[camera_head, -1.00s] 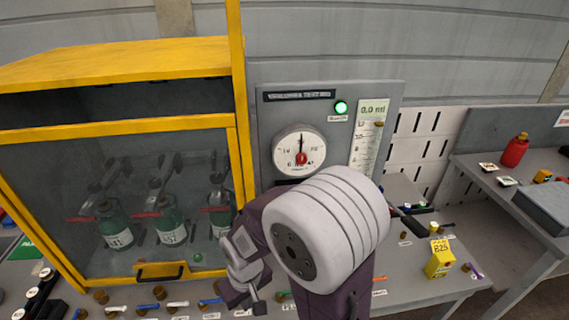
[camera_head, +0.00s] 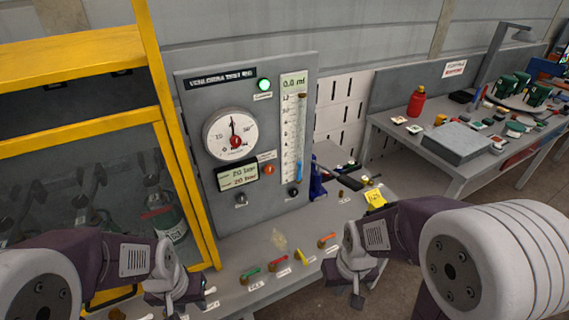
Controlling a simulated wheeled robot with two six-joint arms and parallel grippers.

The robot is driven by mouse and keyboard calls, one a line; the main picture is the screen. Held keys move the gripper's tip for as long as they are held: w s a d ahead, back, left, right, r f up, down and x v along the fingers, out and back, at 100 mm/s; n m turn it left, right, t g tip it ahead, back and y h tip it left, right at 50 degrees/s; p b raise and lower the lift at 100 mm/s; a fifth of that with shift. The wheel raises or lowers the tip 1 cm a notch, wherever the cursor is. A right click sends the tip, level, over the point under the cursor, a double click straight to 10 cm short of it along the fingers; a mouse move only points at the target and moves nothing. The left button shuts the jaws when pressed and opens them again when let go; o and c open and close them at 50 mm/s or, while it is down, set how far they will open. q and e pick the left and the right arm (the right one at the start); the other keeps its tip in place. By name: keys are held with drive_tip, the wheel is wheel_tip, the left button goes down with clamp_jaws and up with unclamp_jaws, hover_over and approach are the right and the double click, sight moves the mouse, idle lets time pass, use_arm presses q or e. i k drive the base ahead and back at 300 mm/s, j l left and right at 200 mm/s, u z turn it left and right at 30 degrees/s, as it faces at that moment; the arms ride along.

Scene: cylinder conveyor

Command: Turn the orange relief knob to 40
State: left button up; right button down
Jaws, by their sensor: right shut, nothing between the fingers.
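My right gripper (camera_head: 357,295) is shut and empty at the bottom, right of the small handles on the bench. Both grippers are apart from the knob and lower in the picture.
A round gauge (camera_head: 230,134) and a lit green lamp (camera_head: 264,84) are on the panel. Several small coloured handles lie along the bench front. The yellow-framed cabinet (camera_head: 165,130) stands left. A yellow box (camera_head: 375,198) is near my right arm. A side table stands right.

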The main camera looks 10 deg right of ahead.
sight(268, 170)
drive_tip(key=l+u, duration=0.35)
drive_tip(key=l, duration=0.4)
drive_tip(key=k+l+u, duration=0.15)
drive_tip(key=l+u, duration=0.2)
drive_tip(key=l, duration=0.4)
